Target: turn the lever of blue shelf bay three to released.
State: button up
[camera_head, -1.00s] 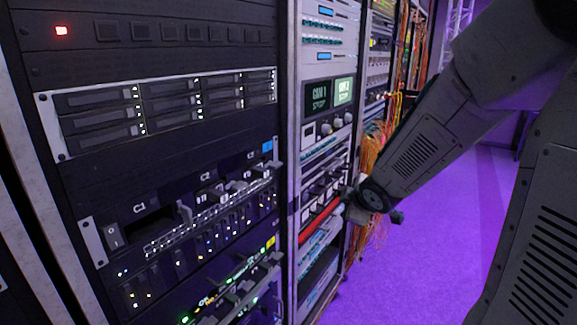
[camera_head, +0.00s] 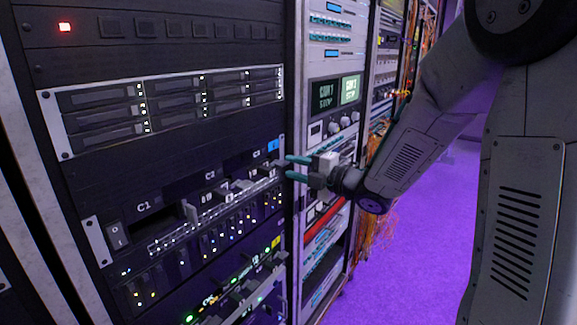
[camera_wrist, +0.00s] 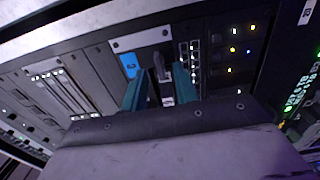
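The blue shelf is the dark unit with a blue tag (camera_head: 273,145) and bays marked C1, C2 and C3. The tag also shows in the wrist view (camera_wrist: 129,64). The dark lever of bay three (camera_wrist: 161,68) is at the shelf's right end, close beside the tag. My gripper (camera_head: 288,168) has teal fingers and points left at that end of the shelf. In the wrist view my gripper (camera_wrist: 158,84) is open, with the lever showing between the fingers and gaps visible beside it. Whether either finger touches it I cannot tell.
A similar shelf with a yellow tag (camera_head: 276,242) sits just below. A rack panel with drive trays (camera_head: 170,105) is above. The neighbouring light rack (camera_head: 325,75) stands at right, with orange cables (camera_head: 375,235) beyond. The purple floor (camera_head: 430,250) is clear.

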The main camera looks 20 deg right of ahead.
aim_at(280, 164)
jog(key=shift+x, duration=1.4)
grip_shut()
